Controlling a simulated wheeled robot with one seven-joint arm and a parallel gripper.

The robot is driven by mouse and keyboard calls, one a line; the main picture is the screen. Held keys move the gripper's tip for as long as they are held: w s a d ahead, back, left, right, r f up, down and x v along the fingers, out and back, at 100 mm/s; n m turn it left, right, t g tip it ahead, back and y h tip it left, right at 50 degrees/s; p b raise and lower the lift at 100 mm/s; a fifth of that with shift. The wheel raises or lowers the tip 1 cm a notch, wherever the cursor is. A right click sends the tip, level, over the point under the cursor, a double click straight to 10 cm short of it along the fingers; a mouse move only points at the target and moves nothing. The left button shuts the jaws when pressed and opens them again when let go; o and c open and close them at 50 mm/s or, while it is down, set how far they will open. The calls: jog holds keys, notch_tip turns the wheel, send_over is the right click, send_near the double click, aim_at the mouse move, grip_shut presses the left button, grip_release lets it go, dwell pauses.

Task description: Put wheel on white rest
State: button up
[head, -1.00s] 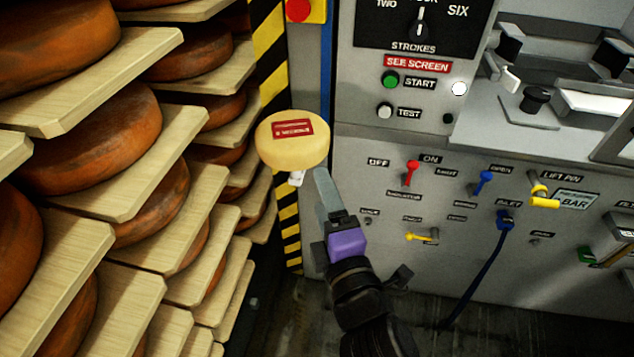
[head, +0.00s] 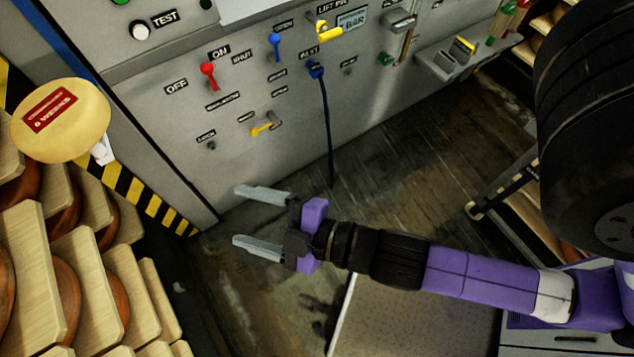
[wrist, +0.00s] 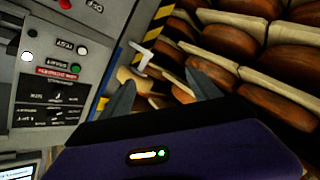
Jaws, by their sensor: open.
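A pale yellow disc (head: 60,120) with a red label reading "6 WEEKS" shows at the left of the head view. A small white piece (head: 103,150) sticks out at its lower right edge; I cannot tell if this is the white rest. Brown cheese wheels (head: 68,300) lie on the shelves at the lower left. My gripper (head: 239,215) is open and empty, its fingers pointing left, apart from the disc and the shelves. In the wrist view, the disc (wrist: 135,76) and white piece (wrist: 146,60) show beyond the fingers (wrist: 160,97), and more brown wheels (wrist: 205,70) at the right.
A grey machine panel (head: 180,130) with red, blue and yellow levers stands behind my gripper. A blue cable (head: 327,125) hangs from it. Pale wooden shelf boards (head: 28,250) jut out at the left, beside a black and yellow striped post (head: 150,200). Dark floor (head: 400,170) is clear below.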

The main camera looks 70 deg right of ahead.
jog(key=s+d+r+m+g, duration=0.1)
jog(key=s+d+m, duration=0.2)
jog(key=s+m, duration=0.5)
jog(key=s, duration=0.6)
jog(key=shift+r+m+h, duration=0.15)
jog(key=shift+m+h, duration=0.15)
jog(key=shift+m, duration=0.1)
dwell(0.4)
